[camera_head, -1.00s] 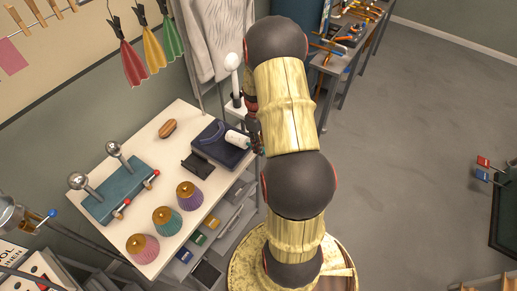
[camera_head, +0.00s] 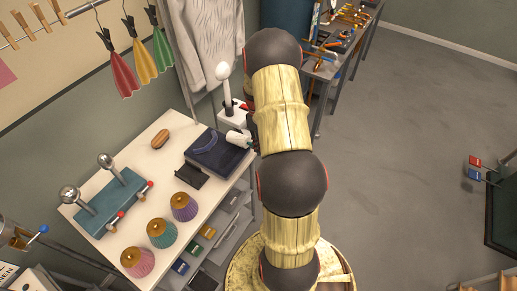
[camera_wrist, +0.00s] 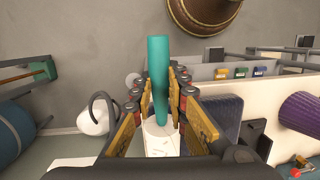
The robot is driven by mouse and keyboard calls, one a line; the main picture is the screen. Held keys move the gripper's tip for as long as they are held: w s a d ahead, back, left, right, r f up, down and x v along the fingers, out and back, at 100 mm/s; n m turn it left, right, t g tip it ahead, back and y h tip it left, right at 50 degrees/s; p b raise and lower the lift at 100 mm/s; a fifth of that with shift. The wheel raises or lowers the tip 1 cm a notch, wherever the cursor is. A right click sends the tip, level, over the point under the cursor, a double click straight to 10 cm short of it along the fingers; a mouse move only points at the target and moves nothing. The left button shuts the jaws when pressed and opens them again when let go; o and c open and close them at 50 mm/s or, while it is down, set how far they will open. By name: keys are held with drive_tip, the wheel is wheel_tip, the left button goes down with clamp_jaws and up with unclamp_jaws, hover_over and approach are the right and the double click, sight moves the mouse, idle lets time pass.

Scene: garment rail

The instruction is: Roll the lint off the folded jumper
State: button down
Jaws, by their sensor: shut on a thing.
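The lint roller has a white roll (camera_head: 238,139) and a teal handle (camera_wrist: 159,70). My gripper (camera_wrist: 158,95) is shut on the handle, with a finger on either side in the wrist view. In the head view my gripper (camera_head: 252,134) is partly hidden behind my arm. The dark blue folded jumper (camera_head: 212,158) lies on the white table, and its ribbed surface shows beside the right finger in the wrist view (camera_wrist: 222,112). The roll is at the jumper's back right edge; I cannot tell whether it touches. Lint is too small to make out.
A pale garment (camera_head: 205,45) hangs behind.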

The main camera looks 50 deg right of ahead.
drive_tip(key=shift+s+a+p, duration=0.7)
drive_tip(key=shift+a+p, duration=0.5)
drive_tip(key=shift+a, duration=6.95)
drive_tip(key=w+d+b, duration=0.1)
drive_tip(key=d, duration=1.6)
drive_tip(key=shift+w+d+f, duration=0.15)
drive_tip(key=shift+w+d, duration=0.1)
